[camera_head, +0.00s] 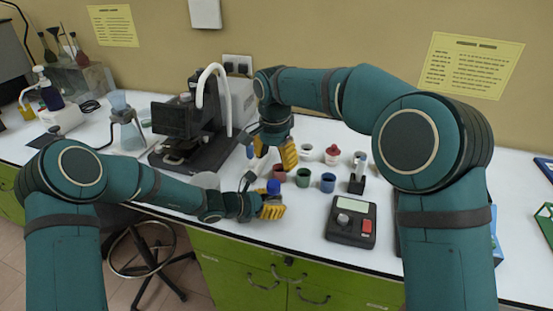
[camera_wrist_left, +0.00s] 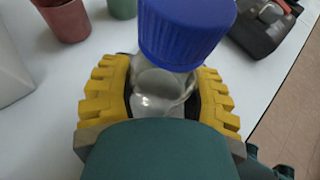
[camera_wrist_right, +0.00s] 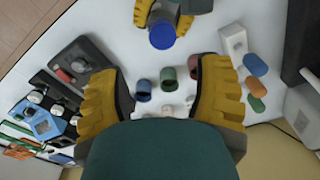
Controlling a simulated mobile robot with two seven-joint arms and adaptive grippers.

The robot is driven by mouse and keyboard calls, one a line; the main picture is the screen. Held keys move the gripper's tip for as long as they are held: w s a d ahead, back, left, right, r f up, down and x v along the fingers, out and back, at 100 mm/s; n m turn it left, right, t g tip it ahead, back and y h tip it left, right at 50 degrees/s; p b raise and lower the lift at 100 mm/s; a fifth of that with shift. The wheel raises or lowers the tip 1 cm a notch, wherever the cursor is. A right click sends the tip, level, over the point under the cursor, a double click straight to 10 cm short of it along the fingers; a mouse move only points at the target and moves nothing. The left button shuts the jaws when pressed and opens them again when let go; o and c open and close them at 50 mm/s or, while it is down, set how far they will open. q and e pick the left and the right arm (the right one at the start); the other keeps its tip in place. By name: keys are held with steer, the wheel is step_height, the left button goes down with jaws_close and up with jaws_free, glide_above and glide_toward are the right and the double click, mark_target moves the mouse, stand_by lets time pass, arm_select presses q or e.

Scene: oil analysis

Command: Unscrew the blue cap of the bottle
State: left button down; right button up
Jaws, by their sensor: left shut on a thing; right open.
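The bottle (camera_wrist_left: 160,88) is clear and carries a ribbed blue cap (camera_wrist_left: 185,32). The cap also shows in the head view (camera_head: 273,187) and in the right wrist view (camera_wrist_right: 162,36). My left gripper (camera_wrist_left: 162,100) is shut around the bottle's body below the cap and holds it near the bench's front edge; in the head view the left gripper (camera_head: 271,208) hides most of the bottle. My right gripper (camera_wrist_right: 162,98) is open and empty, farther back over the bench. In the head view the right gripper (camera_head: 288,155) is apart from the cap.
Red (camera_head: 279,174), green (camera_head: 303,177) and blue (camera_head: 328,182) cups stand right of the bottle. A dark grey device with a red button (camera_head: 351,221) lies farther right. A black instrument (camera_head: 178,130) stands to the left. Bare bench shows between the cups and device.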

mark_target(278, 183)
steer(key=shift+w+d+f, duration=0.1)
steer(key=shift+d+f, duration=0.05)
steer(key=shift+w+d+f, duration=0.1)
steer(key=shift+f, duration=1.85)
steer(key=shift+w+d+f, duration=0.1)
steer(key=shift+f, duration=1.8)
steer(key=shift+m, duration=0.3)
jaws_close()
steer(key=n, duration=0.6)
steer(key=shift+d+f+n, duration=0.1)
steer(key=shift+n, duration=0.3)
steer(key=shift+c, duration=0.7)
jaws_free()
